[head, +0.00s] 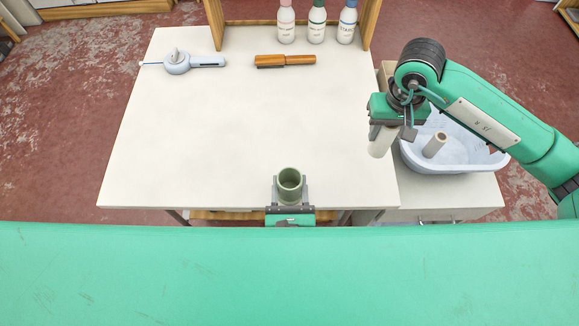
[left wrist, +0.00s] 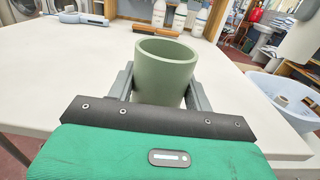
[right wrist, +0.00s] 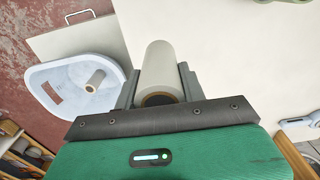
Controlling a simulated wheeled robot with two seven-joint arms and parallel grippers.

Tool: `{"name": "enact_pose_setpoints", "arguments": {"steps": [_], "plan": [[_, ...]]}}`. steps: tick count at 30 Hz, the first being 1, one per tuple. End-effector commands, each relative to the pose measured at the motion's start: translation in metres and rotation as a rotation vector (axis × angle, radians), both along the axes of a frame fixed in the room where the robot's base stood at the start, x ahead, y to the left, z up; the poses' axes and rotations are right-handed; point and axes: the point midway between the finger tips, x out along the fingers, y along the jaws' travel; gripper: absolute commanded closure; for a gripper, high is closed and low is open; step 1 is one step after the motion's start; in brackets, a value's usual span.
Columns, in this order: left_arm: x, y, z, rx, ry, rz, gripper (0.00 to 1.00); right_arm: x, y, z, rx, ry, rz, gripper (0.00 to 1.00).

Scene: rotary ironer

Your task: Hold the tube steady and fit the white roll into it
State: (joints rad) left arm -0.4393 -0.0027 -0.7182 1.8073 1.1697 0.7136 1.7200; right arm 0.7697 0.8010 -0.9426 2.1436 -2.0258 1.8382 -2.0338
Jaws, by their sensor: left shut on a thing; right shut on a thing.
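The green tube (head: 290,183) stands upright with its open mouth up near the front edge of the table. My left gripper (head: 290,195) is shut on it; the left wrist view shows the tube (left wrist: 165,75) between the two fingers. The white roll (head: 381,142) hangs below my right gripper (head: 386,125), to the right of the tube and apart from it. In the right wrist view the roll (right wrist: 160,70) sits between the shut fingers, with a brown core showing at its near end.
A pale blue basin (head: 450,155) with another roll (head: 435,145) in it stands on a cabinet at the right. A brush (head: 285,60), a light blue tool (head: 180,62) and several bottles (head: 317,22) are at the back. The middle of the white table (head: 220,130) is clear.

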Motion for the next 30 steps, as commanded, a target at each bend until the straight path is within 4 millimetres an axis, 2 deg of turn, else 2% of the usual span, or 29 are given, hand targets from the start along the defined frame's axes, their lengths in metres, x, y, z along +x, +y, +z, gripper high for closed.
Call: {"name": "enact_pose_setpoints", "arguments": {"steps": [11, 16, 20, 30], "plan": [[-0.006, 0.000, 0.000, -0.001, 0.000, 0.000, 0.71, 0.000, 0.000, 0.000, 0.000, 0.000, 0.000, 0.82], [0.003, 0.000, -0.001, 0.001, -0.002, 0.000, 0.71, 0.000, 0.000, 0.000, 0.000, 0.000, 0.000, 0.82], [0.030, -0.001, -0.006, 0.003, -0.004, -0.001, 0.71, 0.000, 0.000, 0.000, 0.000, 0.000, 0.000, 0.82], [0.135, 0.000, -0.009, 0.005, -0.004, -0.002, 0.71, 0.000, 0.000, 0.000, 0.000, 0.000, 0.000, 0.82]]}}
